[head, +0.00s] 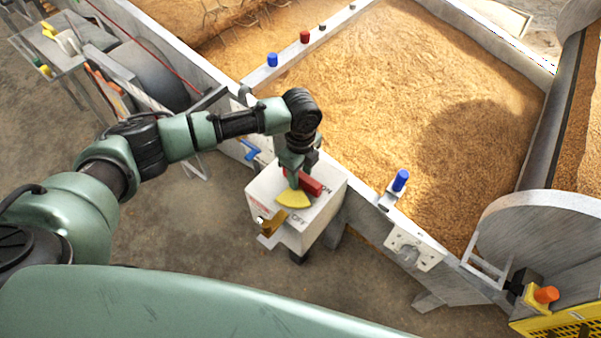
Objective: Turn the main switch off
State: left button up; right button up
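The main switch appears to be the white box (264,192) below the middle of the head view. On its top are a red handle (311,185), a yellow sector plate (293,199) and an "OFF" marking near the front edge. A brown-yellow lever or bracket (271,224) sticks out at its front. My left gripper (292,183) points down over the box top, right beside the red handle. Its fingers partly cover the handle, and I cannot tell whether they touch or grip it. My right gripper is not in view.
Behind the box is a large metal-walled bin of grain (390,80), with blue (400,180) and red (304,37) knobs on its rim. A metal drum (540,235) and a yellow crate (570,322) stand at the lower right. The concrete floor left of the box is mostly clear.

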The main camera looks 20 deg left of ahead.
pick_arm(q)
grip_shut()
dwell(1.2)
